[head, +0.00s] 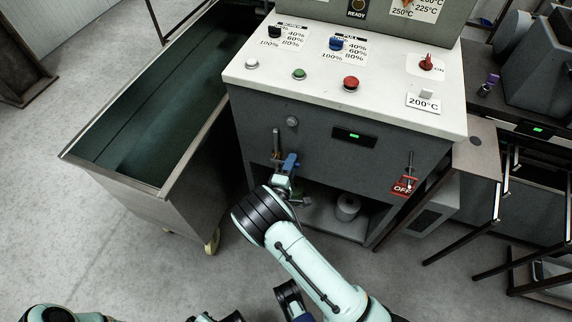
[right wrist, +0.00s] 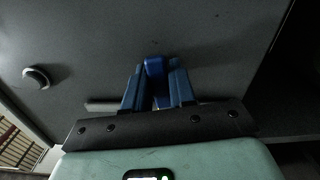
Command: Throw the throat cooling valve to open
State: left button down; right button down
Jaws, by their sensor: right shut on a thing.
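The throat cooling valve is on the dark grey front of the machine, with a blue handle (right wrist: 154,67) seen in the right wrist view between my fingers. A short upright metal pipe (head: 276,142) shows beside it in the head view. My right gripper (head: 290,161) is shut on the blue handle, its two blue fingers on either side of it in the right wrist view (right wrist: 157,88). My fingers and wrist hide much of the valve body. Part of what looks like my left arm shows at the bottom edge of the head view; its fingers cannot be made out.
The white-topped control panel (head: 322,101) overhangs the valve, with knobs and buttons on it. A metal-walled trough (head: 178,190) stands close on the left. The floor at front left is free.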

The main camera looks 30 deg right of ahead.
aim_at(291, 149)
jog(key=shift+w+a+r+n+p, duration=0.15)
jog(key=shift+r+n+p, duration=0.5)
jog(key=shift+n, duration=0.35)
jog(key=shift+r+n+p, duration=0.3)
jog(key=shift+n+p, duration=0.05)
jog(key=shift+n, duration=0.15)
jog(key=shift+w+a+r+n, duration=0.1)
jog(key=shift+w+a+n, duration=0.05)
jog(key=shift+n, duration=0.35)
jog(key=shift+w+a+r+n+p, duration=0.15)
jog(key=shift+r+n+p, duration=0.3)
jog(key=shift+n+p, duration=0.15)
jog(key=shift+w+n, duration=0.1)
jog(key=shift+n, duration=0.3)
